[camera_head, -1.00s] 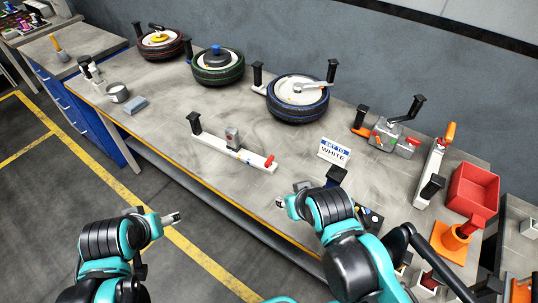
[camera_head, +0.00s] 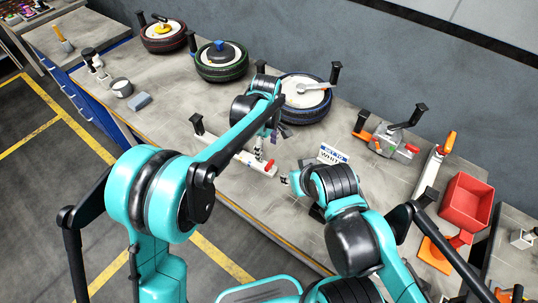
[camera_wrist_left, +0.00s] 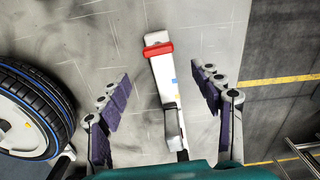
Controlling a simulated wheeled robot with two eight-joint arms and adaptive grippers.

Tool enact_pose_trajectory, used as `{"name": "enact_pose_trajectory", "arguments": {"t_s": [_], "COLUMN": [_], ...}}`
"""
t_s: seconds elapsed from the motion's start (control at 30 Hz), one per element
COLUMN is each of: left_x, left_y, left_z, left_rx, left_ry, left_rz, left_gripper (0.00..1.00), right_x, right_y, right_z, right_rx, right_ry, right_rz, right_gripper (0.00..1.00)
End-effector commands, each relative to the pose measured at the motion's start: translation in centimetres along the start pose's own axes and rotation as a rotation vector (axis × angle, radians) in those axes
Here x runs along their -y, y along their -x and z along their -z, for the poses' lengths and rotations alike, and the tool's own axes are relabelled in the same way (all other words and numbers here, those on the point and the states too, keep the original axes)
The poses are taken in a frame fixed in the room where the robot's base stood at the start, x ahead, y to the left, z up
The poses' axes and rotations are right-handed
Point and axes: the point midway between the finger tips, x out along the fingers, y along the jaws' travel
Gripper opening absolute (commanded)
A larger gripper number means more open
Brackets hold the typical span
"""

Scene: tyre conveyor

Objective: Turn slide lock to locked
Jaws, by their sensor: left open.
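The slide lock (camera_head: 232,152) is a long white bar lying on the workbench, with a red end at its right and a black post at its left. In the left wrist view the bar (camera_wrist_left: 160,68) lies between my two fingers, with its red end far from me and a pale upright block near me. My left gripper (camera_head: 268,148) is over the bar's right part; it also shows in the left wrist view (camera_wrist_left: 164,92), open, with gaps on both sides of the bar. My right gripper (camera_head: 284,180) is right of the red end; its jaws are too small to judge.
A blue-rimmed tyre (camera_head: 305,102) stands just behind the lock. A green-rimmed tyre (camera_head: 221,66) and a red-rimmed one (camera_head: 163,38) are farther left. A sign (camera_head: 334,155), a clamp device (camera_head: 386,138) and a red bin (camera_head: 466,199) are to the right.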

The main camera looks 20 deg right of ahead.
Motion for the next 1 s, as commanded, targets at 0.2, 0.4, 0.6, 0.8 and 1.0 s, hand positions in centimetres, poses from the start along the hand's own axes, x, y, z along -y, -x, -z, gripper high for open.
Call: {"name": "enact_pose_trajectory", "arguments": {"t_s": [0.2,0.4,0.6,0.8,1.0], "left_x": [-0.3,-0.3,-0.2,-0.2,-0.2], "left_y": [-2.4,-5.8,-7.8,-8.1,-8.1], "left_z": [-0.3,-0.2,-0.2,-0.2,-0.2], "left_rx": [0.002,0.001,0.001,0.001,0.001], "left_ry": [0.010,0.009,0.009,0.009,0.008], "left_rz": [0.007,0.006,0.006,0.005,0.005], "left_gripper": [0.66,0.66,0.66,0.66,0.44], "right_x": [0.0,0.0,0.0,0.0,0.0], "right_y": [-0.4,-1.0,-1.3,-1.3,-1.3], "right_z": [-0.3,-0.8,-1.0,-1.0,-0.9], "right_rx": [0.000,0.000,0.000,0.000,0.000], "right_ry": [0.000,0.000,0.000,0.000,0.000], "right_rz": [0.000,0.000,0.000,0.000,0.000], "right_gripper": [0.38,0.38,0.38,0.38,0.38]}}
